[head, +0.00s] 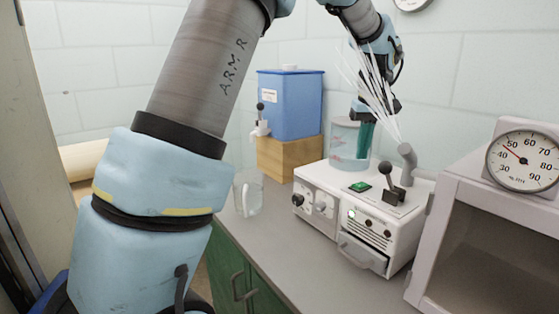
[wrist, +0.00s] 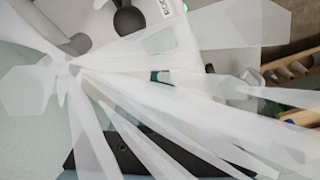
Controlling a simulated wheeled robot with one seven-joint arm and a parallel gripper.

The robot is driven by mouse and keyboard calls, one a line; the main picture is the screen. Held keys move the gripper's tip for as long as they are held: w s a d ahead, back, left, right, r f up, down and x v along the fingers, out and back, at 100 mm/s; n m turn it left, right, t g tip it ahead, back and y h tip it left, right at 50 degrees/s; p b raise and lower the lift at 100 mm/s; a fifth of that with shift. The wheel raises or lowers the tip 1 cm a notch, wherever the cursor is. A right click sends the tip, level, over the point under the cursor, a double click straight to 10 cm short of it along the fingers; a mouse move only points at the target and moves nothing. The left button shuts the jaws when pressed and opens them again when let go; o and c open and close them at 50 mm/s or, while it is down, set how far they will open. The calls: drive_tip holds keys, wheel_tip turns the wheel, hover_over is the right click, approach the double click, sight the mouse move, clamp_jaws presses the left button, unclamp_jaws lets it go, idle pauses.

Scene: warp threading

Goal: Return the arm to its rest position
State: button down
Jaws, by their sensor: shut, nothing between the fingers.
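My arm rises large on the left of the head view and bends over at the top, so my gripper (head: 368,122) hangs down at the back right. It is shut and appears empty, above or in front of a clear jar (head: 341,140) behind the white machine; I cannot tell which. Dark green upright pieces (head: 367,140) show just below it. A spray of white strands (head: 372,88) fans up from the machine's grey spout and crosses in front of my wrist. In the wrist view, broad pale strands (wrist: 185,105) hide most of the scene, and the fingertips cannot be made out.
The white machine (head: 325,205) has levers and a green switch. A blue tank (head: 290,105) stands on a wooden block (head: 287,160). A clear mug (head: 248,192) sits on the counter. A grey cabinet (head: 455,225) with a dial gauge (head: 525,157) stands at right.

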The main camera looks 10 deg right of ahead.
drive_tip(key=a+f, duration=0.3)
drive_tip(key=a, duration=0.8)
drive_tip(key=a+f, duration=0.3)
drive_tip(key=a, duration=0.7)
drive_tip(key=s+a+f+m, duration=0.1)
drive_tip(key=s+a+f, duration=0.4)
drive_tip(key=s+a, duration=0.6)
drive_tip(key=a, duration=0.3)
drive_tip(key=shift+a+f, duration=0.15)
drive_tip(key=shift+f, duration=0.05)
